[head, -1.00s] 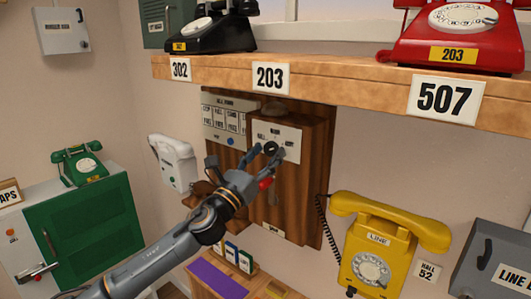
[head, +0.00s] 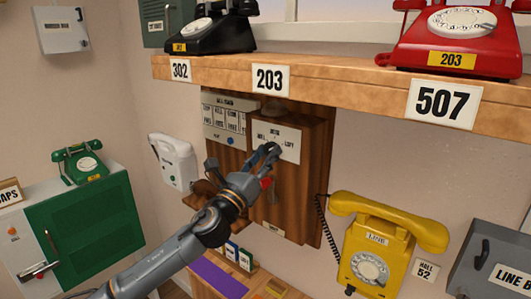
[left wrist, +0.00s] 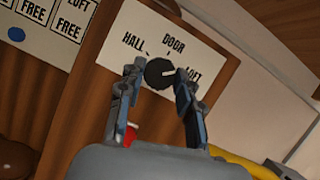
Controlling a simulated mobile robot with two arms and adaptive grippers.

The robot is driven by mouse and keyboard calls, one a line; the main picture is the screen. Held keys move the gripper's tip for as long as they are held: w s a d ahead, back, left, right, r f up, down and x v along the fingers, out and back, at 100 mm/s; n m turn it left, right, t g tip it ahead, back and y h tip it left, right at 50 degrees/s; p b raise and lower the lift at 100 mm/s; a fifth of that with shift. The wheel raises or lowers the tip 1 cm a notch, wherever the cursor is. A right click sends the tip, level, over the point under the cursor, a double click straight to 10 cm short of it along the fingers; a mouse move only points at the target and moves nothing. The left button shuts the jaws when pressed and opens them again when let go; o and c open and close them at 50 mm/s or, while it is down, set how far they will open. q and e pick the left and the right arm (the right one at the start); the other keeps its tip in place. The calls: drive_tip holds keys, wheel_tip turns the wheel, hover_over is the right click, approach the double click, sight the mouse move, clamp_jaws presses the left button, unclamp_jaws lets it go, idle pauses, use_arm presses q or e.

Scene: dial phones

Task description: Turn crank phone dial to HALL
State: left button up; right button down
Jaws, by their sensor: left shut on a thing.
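The crank phone (head: 268,205) is a brown wooden box on a wooden wall board. Its white plate (head: 290,146) reads HALL, DOOR and LOFT, seen best in the left wrist view (left wrist: 205,62). The small round black dial (left wrist: 159,73) sits below DOOR, and its white mark points right, toward LOFT. My left gripper (head: 270,153) reaches it from the lower left. In the left wrist view, its two fingers (left wrist: 158,80) are shut on the dial, one on each side. In the head view the fingers hide the dial. My right gripper is not in view.
A wooden shelf (head: 330,88) with a black phone (head: 215,32) and a red phone (head: 460,38) juts out above. A yellow phone (head: 380,240) hangs to the right, a white phone (head: 175,160) to the left. A small rack of cards (head: 238,256) stands below.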

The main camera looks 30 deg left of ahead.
use_arm(q)
drive_tip(key=n+y+p, duration=0.1)
drive_tip(key=n, duration=0.1)
drive_tip(key=n+g+y+p, duration=0.1)
drive_tip(key=n, duration=0.2)
drive_tip(key=n+y+p, duration=0.1)
drive_tip(key=n+p, duration=0.1)
drive_tip(key=shift+d+r+n+y, duration=0.2)
drive_tip(key=shift+r+n+y, duration=0.1)
drive_tip(key=shift+n, duration=0.1)
drive_tip(key=n+g+y+p, duration=0.1)
drive_tip(key=n+p, duration=0.2)
drive_tip(key=n, duration=0.1)
drive_tip(key=shift+r+g, duration=0.1)
drive_tip(key=shift+g, duration=0.3)
drive_tip(key=n+g+p, duration=0.1)
drive_tip(key=n+p, duration=0.1)
drive_tip(key=n, duration=0.1)
drive_tip(key=shift+d+y, duration=0.1)
drive_tip(key=shift+y, duration=0.2)
drive_tip(key=shift+n+g+p, duration=0.5)
drive_tip(key=shift+n, duration=1.4)
drive_tip(key=n+g, duration=0.1)
drive_tip(key=n, duration=0.2)
drive_tip(key=shift+r+g+h, duration=0.1)
drive_tip(key=shift+g+h, duration=0.3)
drive_tip(key=shift+n+g+h, duration=0.4)
drive_tip(key=shift+n, duration=0.9)
